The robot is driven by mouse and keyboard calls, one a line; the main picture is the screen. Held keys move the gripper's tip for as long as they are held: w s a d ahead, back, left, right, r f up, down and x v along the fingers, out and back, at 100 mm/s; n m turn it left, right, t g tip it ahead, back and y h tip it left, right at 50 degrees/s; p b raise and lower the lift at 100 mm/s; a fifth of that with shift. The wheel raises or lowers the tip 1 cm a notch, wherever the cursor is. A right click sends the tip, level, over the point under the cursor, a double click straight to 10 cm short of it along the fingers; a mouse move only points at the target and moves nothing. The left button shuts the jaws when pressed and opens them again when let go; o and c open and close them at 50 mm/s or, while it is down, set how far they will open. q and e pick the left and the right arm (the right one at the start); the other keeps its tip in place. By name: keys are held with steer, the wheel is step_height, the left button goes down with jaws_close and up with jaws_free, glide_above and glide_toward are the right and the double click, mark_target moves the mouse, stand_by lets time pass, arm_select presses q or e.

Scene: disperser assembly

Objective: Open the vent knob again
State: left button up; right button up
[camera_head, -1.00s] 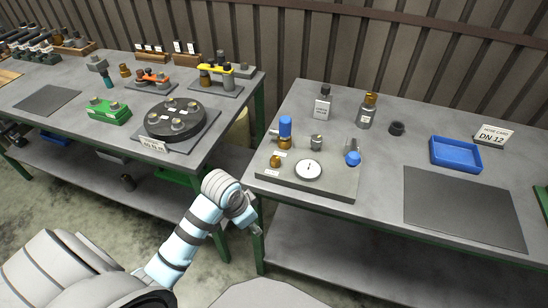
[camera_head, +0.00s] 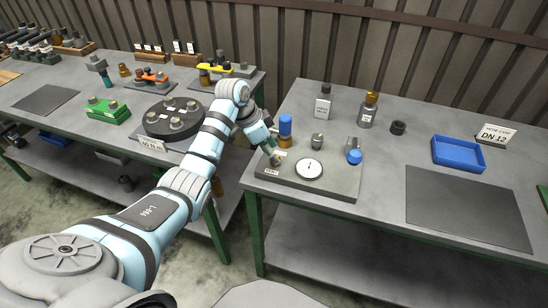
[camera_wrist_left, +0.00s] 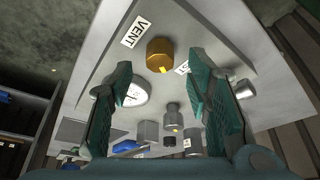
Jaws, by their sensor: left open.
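The vent knob (camera_wrist_left: 160,54) is a brass, faceted knob beside a white VENT label (camera_wrist_left: 135,32) on the grey panel. In the left wrist view it shows between and beyond my left gripper's fingertips (camera_wrist_left: 160,66). The gripper is open, with a finger on either side of the knob in that view; I see no contact. In the head view my left gripper (camera_head: 273,154) is low over the panel's left front corner and mostly hides the knob. My right gripper is not in view.
The panel (camera_head: 330,184) also carries a round gauge (camera_head: 309,169), a blue-topped valve (camera_head: 285,125) and a blue knob (camera_head: 354,157). Bottles stand behind it. A blue tray (camera_head: 457,152) and a dark mat (camera_head: 465,208) lie to the right.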

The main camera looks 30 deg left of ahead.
arm_select(q)
steer(key=x, duration=0.2)
steer(key=shift+w+d+f, duration=0.1)
steer(key=shift+w+f, duration=0.05)
steer(key=shift+f, duration=0.1)
